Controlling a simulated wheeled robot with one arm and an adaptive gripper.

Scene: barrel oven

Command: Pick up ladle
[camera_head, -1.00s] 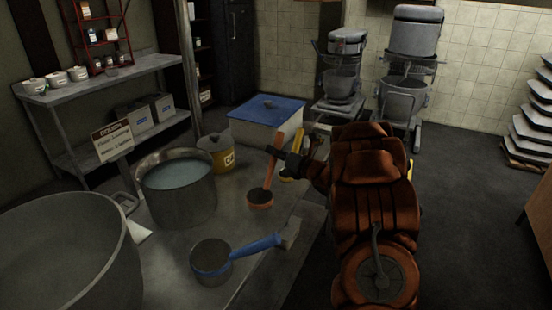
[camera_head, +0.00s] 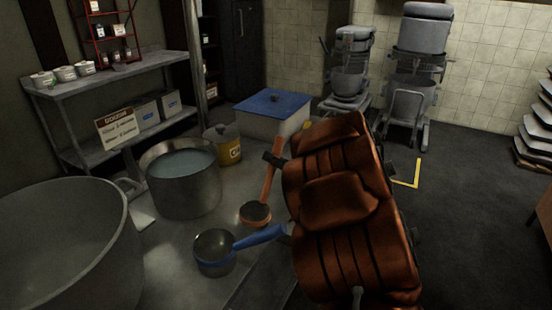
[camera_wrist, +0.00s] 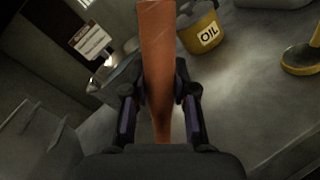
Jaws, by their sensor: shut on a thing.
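The orange-handled ladle (camera_head: 269,182), with a round dark head rimmed in orange, stands tilted over the worktable in the head view, its handle up. I cannot tell whether its head touches the table. My gripper (camera_head: 272,159) is shut on the upper handle. In the wrist view the orange handle (camera_wrist: 157,45) runs between the two dark fingers of my gripper (camera_wrist: 162,88); the ladle's head is not seen there. A blue-handled scoop (camera_head: 214,254) sits on the table, nearer than the ladle's head.
A metal pot of liquid (camera_head: 183,190), a large bowl (camera_head: 65,250) and a yellow oil can (camera_head: 224,148) stand left of the ladle. A blue-lidded bin (camera_head: 272,108) is behind. A yellow item (camera_wrist: 302,60) shows at right in the wrist view.

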